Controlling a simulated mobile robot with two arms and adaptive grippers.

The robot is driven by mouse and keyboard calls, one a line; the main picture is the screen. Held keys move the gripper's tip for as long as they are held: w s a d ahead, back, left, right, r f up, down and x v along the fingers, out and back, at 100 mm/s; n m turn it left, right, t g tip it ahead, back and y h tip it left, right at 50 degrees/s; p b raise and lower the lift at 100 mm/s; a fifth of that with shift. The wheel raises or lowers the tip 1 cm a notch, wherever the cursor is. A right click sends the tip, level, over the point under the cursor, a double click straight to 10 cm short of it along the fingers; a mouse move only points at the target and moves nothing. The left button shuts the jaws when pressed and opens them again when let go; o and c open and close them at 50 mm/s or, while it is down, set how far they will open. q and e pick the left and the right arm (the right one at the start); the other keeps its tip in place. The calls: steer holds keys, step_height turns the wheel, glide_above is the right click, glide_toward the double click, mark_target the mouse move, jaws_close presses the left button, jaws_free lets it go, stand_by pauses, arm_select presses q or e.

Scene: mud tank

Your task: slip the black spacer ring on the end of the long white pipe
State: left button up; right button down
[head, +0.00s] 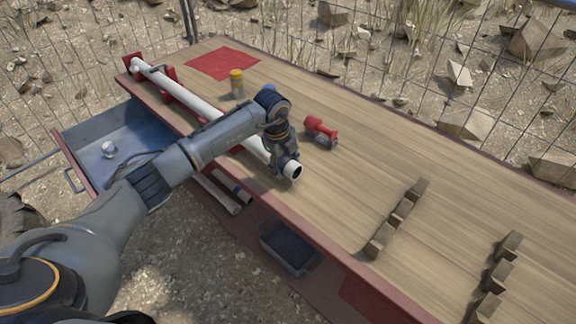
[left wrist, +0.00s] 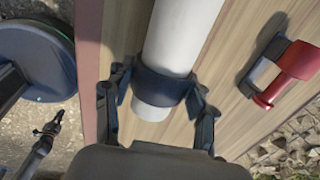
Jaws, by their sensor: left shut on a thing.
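The long white pipe (head: 195,104) lies along the left side of the wooden bench, its open near end pointing toward the lower right. It also fills the upper middle of the left wrist view (left wrist: 183,35). The black spacer ring (left wrist: 163,88) sits around the pipe close to its end, with a short white stretch of pipe showing past it. My left gripper (head: 281,160) is at this end of the pipe. In the left wrist view its two fingers (left wrist: 160,95) are shut on the ring from both sides. My right gripper is not in view.
Red supports (head: 160,75) stand at the pipe's far end. A red-and-grey tool (head: 320,128) lies right of the gripper, a yellow-capped bottle (head: 237,84) farther back. Notched wooden blocks (head: 395,222) stand on the right. An open blue drawer (head: 85,150) juts out left. A wire fence runs behind.

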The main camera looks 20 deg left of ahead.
arm_select(q)
steer(key=shift+w+a+b, duration=0.2)
steer(key=shift+a, duration=0.35)
steer(key=shift+w+a+b, duration=0.15)
steer(key=shift+w+a, duration=0.05)
steer(key=shift+a, duration=0.35)
steer(key=o, duration=1)
steer(key=shift+r, duration=0.1)
